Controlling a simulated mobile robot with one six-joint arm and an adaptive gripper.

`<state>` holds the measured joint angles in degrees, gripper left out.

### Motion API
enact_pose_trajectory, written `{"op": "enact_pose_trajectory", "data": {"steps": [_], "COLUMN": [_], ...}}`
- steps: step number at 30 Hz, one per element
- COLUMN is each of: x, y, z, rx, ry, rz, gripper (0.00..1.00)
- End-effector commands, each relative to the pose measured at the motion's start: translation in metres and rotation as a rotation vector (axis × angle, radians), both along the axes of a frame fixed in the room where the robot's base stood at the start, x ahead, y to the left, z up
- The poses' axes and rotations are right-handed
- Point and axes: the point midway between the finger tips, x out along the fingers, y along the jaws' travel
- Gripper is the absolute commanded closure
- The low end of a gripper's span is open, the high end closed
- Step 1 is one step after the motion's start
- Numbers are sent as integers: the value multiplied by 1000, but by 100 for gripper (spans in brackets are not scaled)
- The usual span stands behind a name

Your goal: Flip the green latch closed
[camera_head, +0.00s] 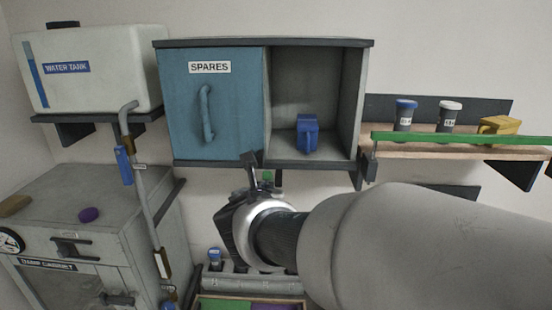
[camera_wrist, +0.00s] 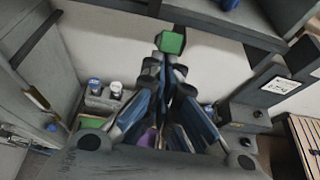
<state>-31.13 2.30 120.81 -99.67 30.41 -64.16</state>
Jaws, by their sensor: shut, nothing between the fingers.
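A small green block (camera_head: 268,176), which looks like the latch, shows just under the bottom edge of the wall cupboard, partly hidden by my gripper. In the wrist view the green block (camera_wrist: 171,42) sits straight ahead of my fingertips, in front of a dark edge. My gripper (camera_head: 250,160) is shut and empty, pointing up at the cupboard's underside. In the wrist view my gripper (camera_wrist: 165,68) has its fingertips together right at the block's lower side. I cannot tell whether they touch it.
The cupboard (camera_head: 212,105) has a blue door on the left and an open bay with a blue mug (camera_head: 307,134). A long green bar (camera_head: 460,139) crosses the front of the right shelf. A pipe (camera_head: 140,180) runs down at the left. A rack (camera_head: 240,283) stands below.

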Motion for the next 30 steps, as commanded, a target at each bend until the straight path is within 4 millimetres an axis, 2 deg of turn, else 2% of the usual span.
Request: {"op": "enact_pose_trajectory", "data": {"steps": [1,18,30], "x": [1,33,57], "y": [0,-2,-3], "z": [8,51,66], "rx": [-4,0,-2], "ry": [2,-3,-1], "rz": [0,-3,-2], "gripper": [100,100,100]}}
